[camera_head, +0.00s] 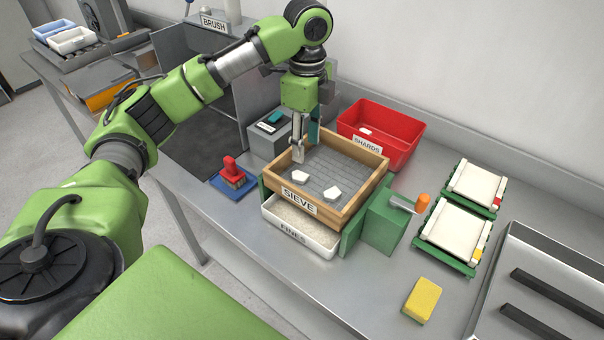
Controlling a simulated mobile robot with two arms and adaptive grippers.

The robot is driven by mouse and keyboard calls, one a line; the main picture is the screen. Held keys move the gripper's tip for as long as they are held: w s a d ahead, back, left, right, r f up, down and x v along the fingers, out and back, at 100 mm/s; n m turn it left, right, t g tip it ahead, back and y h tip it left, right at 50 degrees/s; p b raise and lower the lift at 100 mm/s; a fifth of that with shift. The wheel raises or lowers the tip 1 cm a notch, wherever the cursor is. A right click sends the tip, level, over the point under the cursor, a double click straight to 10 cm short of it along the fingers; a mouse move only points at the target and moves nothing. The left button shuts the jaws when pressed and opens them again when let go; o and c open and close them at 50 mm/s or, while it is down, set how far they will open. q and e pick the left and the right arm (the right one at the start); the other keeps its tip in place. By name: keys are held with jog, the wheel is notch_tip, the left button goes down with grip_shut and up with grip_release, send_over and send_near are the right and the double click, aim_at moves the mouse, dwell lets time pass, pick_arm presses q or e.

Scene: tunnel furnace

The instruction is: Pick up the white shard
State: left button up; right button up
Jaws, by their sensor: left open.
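Two white shards lie apart on the grey mesh of the wooden sieve (366,187). One shard (300,176) is near the left front corner, and the other shard (332,194) is nearer the front middle. My left gripper (306,148) points down over the back left part of the sieve, behind the left shard. Its fingers are apart with nothing between them. I cannot tell how high the fingertips are above the mesh. My right gripper is out of view.
A red bin (408,143) labelled SHARDS, with a small white piece inside, stands behind the sieve. A FINES tray (325,251) sits below. A green box with an orange-tipped handle (423,203) is at right. A yellow block (423,299) lies front right.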

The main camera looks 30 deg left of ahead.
aim_at(305, 177)
pick_arm(q)
notch_tip(305, 177, down, 4)
jog(key=shift+f, duration=0.25)
jog(key=f+p, duration=0.1)
jog(key=f, duration=0.2)
jog(key=shift+s+a+p, duration=0.15)
jog(key=shift+a+p, duration=0.05)
jog(key=shift+p, duration=0.2)
jog(key=shift+f, duration=1.15)
jog(key=c, duration=1)
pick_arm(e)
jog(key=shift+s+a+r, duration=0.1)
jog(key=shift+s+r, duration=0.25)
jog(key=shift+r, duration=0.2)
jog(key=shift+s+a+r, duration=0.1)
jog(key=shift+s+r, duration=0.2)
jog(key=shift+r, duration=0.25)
